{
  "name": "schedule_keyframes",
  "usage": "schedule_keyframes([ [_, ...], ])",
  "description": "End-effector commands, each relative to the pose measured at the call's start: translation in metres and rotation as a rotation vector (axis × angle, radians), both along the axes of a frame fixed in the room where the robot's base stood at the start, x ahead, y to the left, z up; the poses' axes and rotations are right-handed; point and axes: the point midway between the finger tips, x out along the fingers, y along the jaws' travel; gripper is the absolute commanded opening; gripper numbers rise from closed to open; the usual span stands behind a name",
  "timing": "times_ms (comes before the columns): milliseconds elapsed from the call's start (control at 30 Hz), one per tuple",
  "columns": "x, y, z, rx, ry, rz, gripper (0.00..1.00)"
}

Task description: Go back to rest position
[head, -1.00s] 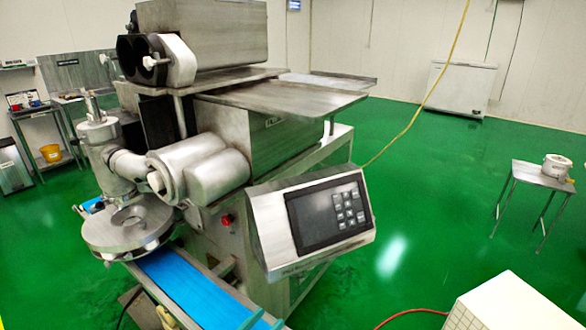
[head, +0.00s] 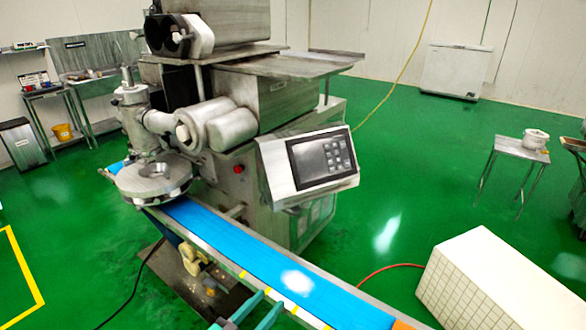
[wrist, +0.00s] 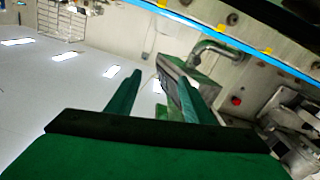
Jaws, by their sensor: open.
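My gripper (head: 272,301) shows at the bottom edge of the head view as two teal fingers in front of the near side of the blue conveyor belt (head: 240,245). In the wrist view my gripper (wrist: 160,82) is open, its two green fingers apart with no object held between them. The encrusting machine (head: 265,95) stands beyond, with its tilted control panel (head: 318,160) facing me. The rest of my arm is mostly hidden.
A white tiled box (head: 480,275) stands at lower right, and a small metal table (head: 517,147) stands behind it. A white chest freezer (head: 457,70) is at the back wall. Open green floor lies on the right. A red hose (head: 385,268) runs along the floor.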

Motion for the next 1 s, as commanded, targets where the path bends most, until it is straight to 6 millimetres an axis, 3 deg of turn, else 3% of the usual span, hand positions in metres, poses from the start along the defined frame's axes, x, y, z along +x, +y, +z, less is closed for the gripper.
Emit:
schedule_keyframes([
  [233,-0.009,-0.006,-0.026,-0.002,0.066,0.047,0.47],
  [567,-0.036,-0.016,-0.079,0.005,0.198,0.160,0.47],
  [767,-0.075,-0.023,-0.126,0.028,0.307,0.276,0.47],
  [1000,-0.148,-0.028,-0.167,0.086,0.404,0.448,0.47],
])
